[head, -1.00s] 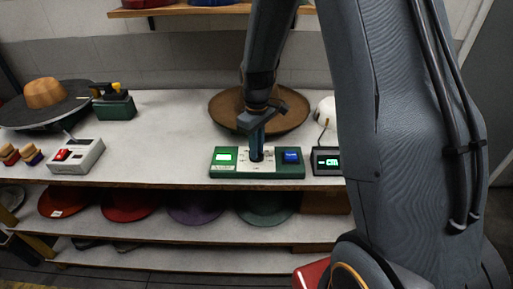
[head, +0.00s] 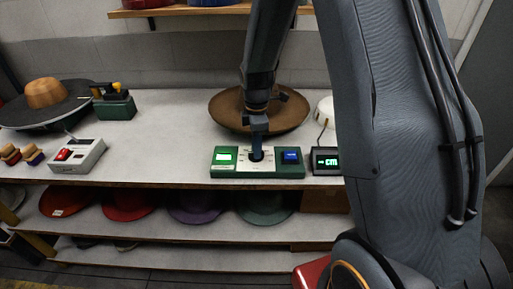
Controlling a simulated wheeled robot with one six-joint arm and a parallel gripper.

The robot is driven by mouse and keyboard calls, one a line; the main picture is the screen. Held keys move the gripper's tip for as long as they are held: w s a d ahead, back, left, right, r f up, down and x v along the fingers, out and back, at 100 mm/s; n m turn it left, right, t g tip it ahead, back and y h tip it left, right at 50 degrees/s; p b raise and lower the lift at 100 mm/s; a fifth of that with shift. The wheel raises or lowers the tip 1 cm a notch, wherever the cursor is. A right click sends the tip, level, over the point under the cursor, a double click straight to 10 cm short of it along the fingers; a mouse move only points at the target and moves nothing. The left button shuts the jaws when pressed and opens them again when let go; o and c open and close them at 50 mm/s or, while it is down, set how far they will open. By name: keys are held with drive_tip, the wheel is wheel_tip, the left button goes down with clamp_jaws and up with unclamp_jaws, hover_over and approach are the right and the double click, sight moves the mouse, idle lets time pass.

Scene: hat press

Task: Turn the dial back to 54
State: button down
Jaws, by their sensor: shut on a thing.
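The dial (head: 256,157) is a dark knob in the middle of a green control box (head: 232,174) near the table's front edge. The box has a lit green display on its left and a blue button on its right. My gripper (head: 257,150) points down over the box and is shut on the dial. The fingers hide most of the dial, and its pointer and scale numbers are too small to read.
A brown hat (head: 291,113) lies right behind the box. A small black display (head: 325,161) with green characters stands to its right. At left are a grey box with a red switch (head: 77,154) and a hat form (head: 46,93) on a dark disc. The table between is clear.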

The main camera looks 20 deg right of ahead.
drive_tip(key=shift+n, duration=0.5)
drive_tip(key=c, duration=1.7)
unclamp_jaws()
drive_tip(key=shift+r+b, duration=1.1)
drive_tip(key=shift+r, duration=2.85)
drive_tip(key=s+m, duration=0.5)
drive_tip(key=m, duration=0.1)
drive_tip(key=s+f+m+t+b, duration=0.1)
drive_tip(key=s+m, duration=0.4)
drive_tip(key=s, duration=0.1)
drive_tip(key=s+f+m+b, duration=0.1)
drive_tip(key=s+m, duration=0.5)
drive_tip(key=shift+s+a+f+m, duration=0.2)
drive_tip(key=shift+a+f+m, duration=0.05)
drive_tip(key=shift+a+m, duration=0.05)
